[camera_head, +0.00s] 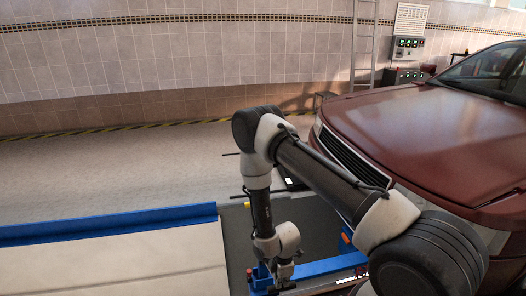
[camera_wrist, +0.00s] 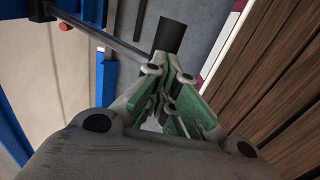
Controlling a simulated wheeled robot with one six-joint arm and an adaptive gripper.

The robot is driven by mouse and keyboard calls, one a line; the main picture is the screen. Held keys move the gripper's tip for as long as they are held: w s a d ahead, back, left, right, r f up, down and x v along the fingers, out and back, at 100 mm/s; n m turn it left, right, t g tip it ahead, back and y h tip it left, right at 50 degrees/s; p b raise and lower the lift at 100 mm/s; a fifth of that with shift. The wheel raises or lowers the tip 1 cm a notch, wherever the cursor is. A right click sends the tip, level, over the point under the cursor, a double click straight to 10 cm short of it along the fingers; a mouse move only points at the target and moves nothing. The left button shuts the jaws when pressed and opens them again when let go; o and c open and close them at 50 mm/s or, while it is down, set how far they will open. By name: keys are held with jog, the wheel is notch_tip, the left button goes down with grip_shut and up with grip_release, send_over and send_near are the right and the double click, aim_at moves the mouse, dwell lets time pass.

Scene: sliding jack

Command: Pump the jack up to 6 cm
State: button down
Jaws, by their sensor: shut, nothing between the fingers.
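The jack shows in the head view as a blue beam (camera_head: 330,267) low in the frame, with a small red knob (camera_head: 249,272) at its left end. In the wrist view, blue jack parts (camera_wrist: 107,80) and the red knob (camera_wrist: 66,27) are at the upper left. A thin grey rod (camera_wrist: 115,44) runs from there to a black grip (camera_wrist: 170,37), just beyond my fingertips. My gripper (camera_wrist: 170,73) is shut and empty, its green-padded fingers together. I cannot tell whether it touches the grip. My gripper (camera_head: 285,277) also shows in the head view beside the jack's left end. The jack's height is not readable.
A dark red car (camera_head: 430,130) stands at the right, close to my arm. A blue-edged platform (camera_head: 110,225) lies at the left. In the wrist view, brown wooden slats (camera_wrist: 275,85) fill the right side. The floor (camera_head: 120,170) behind the platform is clear.

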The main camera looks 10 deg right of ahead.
jog(key=shift+s+f, duration=0.4)
jog(key=shift+f, duration=0.4)
jog(key=shift+s+f, duration=0.35)
jog(key=shift+f, duration=0.4)
jog(key=shift+s+f, duration=0.4)
jog(key=shift+f, duration=0.4)
notch_tip(320, 180, down, 7)
jog(key=s, duration=0.2)
jog(key=shift+w+r, duration=1)
jog(key=shift+r, duration=1.45)
jog(key=shift+w+r, duration=1)
jog(key=shift+r, duration=1.5)
jog(key=shift+w+r, duration=1)
jog(key=shift+r, duration=1.45)
